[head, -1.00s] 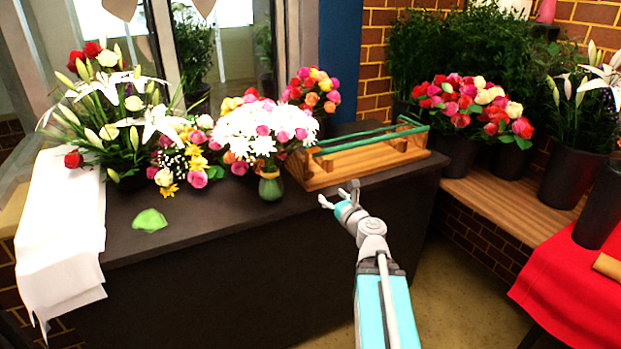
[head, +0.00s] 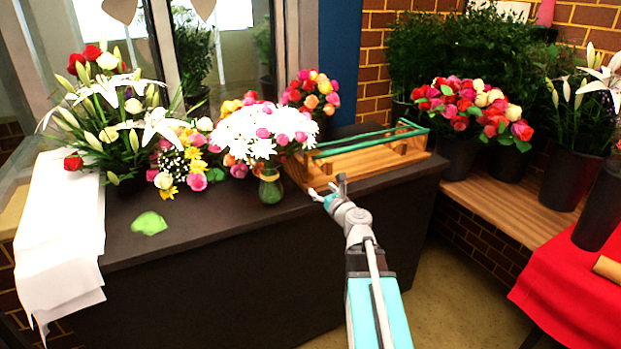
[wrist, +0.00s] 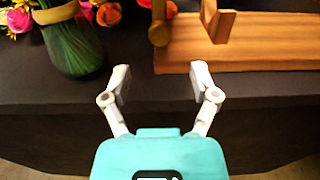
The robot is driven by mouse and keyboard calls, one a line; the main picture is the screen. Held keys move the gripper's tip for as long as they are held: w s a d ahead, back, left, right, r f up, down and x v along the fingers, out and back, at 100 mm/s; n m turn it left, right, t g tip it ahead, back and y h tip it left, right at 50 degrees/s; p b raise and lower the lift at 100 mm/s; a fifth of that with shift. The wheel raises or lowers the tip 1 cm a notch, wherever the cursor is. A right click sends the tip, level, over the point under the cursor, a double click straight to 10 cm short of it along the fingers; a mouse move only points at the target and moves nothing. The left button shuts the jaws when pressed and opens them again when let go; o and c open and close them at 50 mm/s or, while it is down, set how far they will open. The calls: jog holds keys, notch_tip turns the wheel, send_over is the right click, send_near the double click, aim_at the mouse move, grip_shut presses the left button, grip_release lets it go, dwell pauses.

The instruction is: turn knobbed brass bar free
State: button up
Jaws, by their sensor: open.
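A brass bar with a rounded knob (wrist: 159,33) stands at the front left part of the wooden rack (wrist: 260,60) in the wrist view. Its upper part is cut off by the picture's top edge. In the head view the rack (head: 370,168) sits on the dark counter, with green rails along its top; I cannot make out the brass bar there. My gripper (head: 327,188) is in front of the rack's left end. In the wrist view my gripper (wrist: 160,80) is open and empty, its fingers apart, with the knob ahead between them and not touched.
A green glass vase (wrist: 72,45) of flowers stands close on the left of the rack; it also shows in the head view (head: 270,187). A green leafy scrap (head: 149,223) lies on the counter (head: 225,220). The counter's front left is mostly clear.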

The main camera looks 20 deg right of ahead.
aim_at(311, 178)
jog(key=w, duration=0.8)
jog(key=shift+w+a, duration=0.15)
jog(key=shift+w, duration=0.1)
